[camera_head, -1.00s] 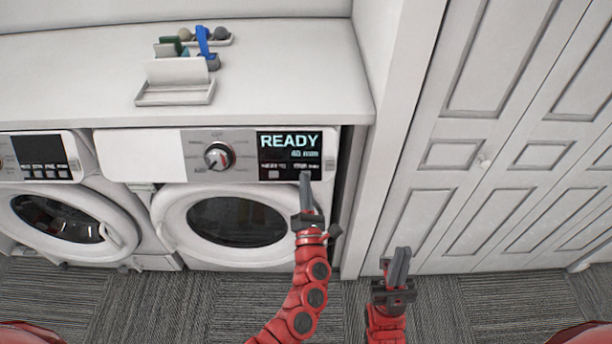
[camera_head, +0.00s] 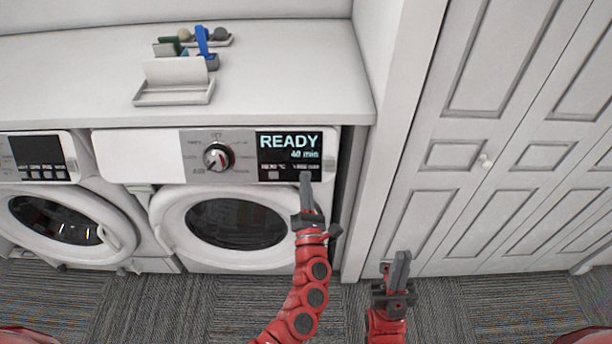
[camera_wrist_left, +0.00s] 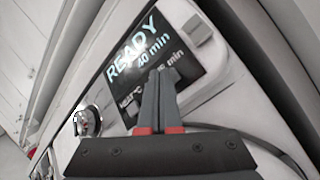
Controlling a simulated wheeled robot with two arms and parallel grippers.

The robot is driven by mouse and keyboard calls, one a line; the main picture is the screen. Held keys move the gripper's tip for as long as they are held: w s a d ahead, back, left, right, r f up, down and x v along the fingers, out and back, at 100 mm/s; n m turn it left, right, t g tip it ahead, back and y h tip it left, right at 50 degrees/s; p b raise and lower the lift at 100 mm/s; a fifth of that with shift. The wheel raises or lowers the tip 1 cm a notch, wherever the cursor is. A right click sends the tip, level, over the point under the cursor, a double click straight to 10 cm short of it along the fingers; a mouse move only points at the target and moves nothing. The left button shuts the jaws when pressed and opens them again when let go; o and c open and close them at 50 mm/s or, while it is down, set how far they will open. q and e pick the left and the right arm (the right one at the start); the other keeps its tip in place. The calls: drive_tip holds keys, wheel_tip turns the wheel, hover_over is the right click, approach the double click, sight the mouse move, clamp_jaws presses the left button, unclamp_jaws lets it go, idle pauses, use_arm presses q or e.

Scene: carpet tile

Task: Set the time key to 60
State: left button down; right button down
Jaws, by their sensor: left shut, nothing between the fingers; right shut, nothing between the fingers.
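The right-hand machine's black display (camera_head: 290,155) reads "READY" and "40 min", with a row of small labels below; it also shows tilted in the left wrist view (camera_wrist_left: 130,55). The time key at its lower right is partly covered by my fingers in the wrist view. My left gripper (camera_head: 305,178) is shut and empty, its tips at the lower right part of the display. I cannot tell whether they touch it. In the left wrist view the shut fingers (camera_wrist_left: 163,80) point at the display's lower edge. My right gripper (camera_head: 399,258) is shut and empty, low in front of the cabinet doors.
A dial (camera_head: 217,157) sits left of the display. The round door (camera_head: 170,215) is below it. A second machine (camera_head: 60,215) stands at the left. The white counter (camera_head: 290,70) above holds a tray (camera_head: 175,98) with cards. Panelled doors (camera_head: 510,200) fill the right side.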

use_arm(q)
drive_tip(key=shift+w+f, duration=0.1)
drive_tip(key=shift+w, duration=0.05)
idle(0.7)
drive_tip(key=shift+s+r, duration=0.4)
drive_tip(key=shift+s, duration=0.25)
drive_tip(key=shift+s, duration=0.1)
drive_tip(key=s, duration=0.1)
drive_tip(key=s+r, duration=0.1)
drive_tip(key=s, duration=0.1)
drive_tip(key=s+r+p, duration=0.1)
drive_tip(key=shift+s+r, duration=0.1)
drive_tip(key=shift+s, duration=0.05)
idle(2.8)
